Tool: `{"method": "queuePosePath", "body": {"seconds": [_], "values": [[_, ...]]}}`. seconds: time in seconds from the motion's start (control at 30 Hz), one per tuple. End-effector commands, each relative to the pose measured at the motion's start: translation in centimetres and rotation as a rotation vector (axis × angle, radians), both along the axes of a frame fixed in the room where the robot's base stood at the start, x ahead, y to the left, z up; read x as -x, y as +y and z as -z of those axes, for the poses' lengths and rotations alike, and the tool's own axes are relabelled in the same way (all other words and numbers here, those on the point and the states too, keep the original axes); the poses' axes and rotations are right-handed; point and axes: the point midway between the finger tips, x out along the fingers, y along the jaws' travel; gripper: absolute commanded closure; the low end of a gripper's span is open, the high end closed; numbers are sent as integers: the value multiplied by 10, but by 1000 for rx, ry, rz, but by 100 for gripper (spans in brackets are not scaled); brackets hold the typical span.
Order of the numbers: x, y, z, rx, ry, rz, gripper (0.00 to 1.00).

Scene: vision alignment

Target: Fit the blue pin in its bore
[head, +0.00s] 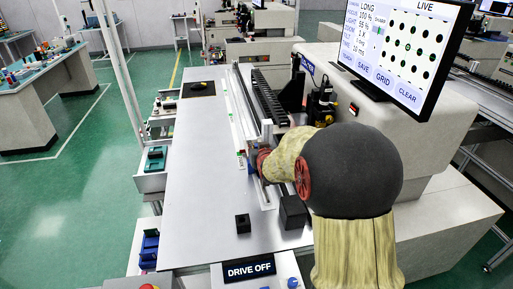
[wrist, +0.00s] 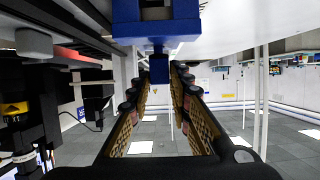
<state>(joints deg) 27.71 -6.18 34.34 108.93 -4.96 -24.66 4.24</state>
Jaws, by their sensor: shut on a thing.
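In the wrist view my gripper (wrist: 160,78) is shut on the blue pin (wrist: 159,68), which shows between the fingertips. I cannot tell whether pin and block touch or are apart. In the head view my gripper (head: 256,162) is low over the right side of the long grey table (head: 200,200), beside a pale rail. A small blue part (head: 250,169) shows by the fingers. The bore's opening cannot be made out.
A black cube (head: 243,224) and a larger dark box (head: 293,212) stand on the table's near part. A monitor (head: 415,50) with a dot grid overhangs the right. A "DRIVE OFF" panel (head: 249,269) is at the front.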

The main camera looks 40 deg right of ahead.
Motion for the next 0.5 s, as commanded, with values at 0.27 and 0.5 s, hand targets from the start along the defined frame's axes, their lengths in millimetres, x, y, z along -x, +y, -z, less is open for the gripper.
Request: {"method": "queuePosePath", "body": {"seconds": [0.27,0.5], "values": [[0,0,7,0,-1,0,100],[0,0,9,0,-1,0,75]]}}
